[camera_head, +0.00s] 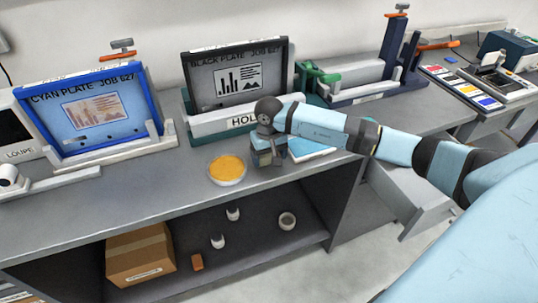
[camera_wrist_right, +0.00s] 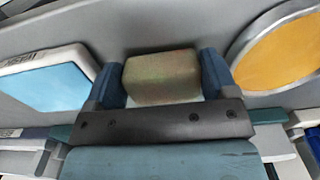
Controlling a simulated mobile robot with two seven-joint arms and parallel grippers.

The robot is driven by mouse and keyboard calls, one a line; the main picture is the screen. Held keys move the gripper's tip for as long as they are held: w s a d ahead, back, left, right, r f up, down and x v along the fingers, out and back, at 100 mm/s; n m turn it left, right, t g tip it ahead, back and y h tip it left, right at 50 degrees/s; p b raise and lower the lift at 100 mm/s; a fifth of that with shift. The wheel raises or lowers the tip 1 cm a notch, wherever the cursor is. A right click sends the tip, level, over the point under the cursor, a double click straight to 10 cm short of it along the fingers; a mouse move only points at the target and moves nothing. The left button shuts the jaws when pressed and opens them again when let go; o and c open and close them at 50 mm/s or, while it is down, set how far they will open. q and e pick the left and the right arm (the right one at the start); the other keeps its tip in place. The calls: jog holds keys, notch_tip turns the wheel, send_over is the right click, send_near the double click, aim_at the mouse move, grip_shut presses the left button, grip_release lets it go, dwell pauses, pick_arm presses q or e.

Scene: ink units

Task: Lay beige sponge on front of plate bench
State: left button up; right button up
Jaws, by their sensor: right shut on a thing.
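My right gripper (camera_head: 268,158) points down over the plate bench (camera_head: 130,208), close to its front edge, between a bowl and a light blue pad. In the wrist view my right gripper (camera_wrist_right: 160,80) is shut on the beige sponge (camera_wrist_right: 162,72), a blocky piece held between the two blue fingers. The grey bench top lies close behind the sponge. I cannot tell whether the sponge touches it. In the head view the gripper hides the sponge. My left gripper is not in view.
A bowl of orange-yellow stuff (camera_head: 227,169) stands left of the gripper. The light blue pad (camera_head: 308,150) lies to its right. Behind stand the cyan plate (camera_head: 92,112) and black plate (camera_head: 236,75) in holders. The bench front left of the bowl is clear.

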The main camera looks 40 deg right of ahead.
jog(key=shift+f, duration=0.15)
jog(key=o, duration=0.9)
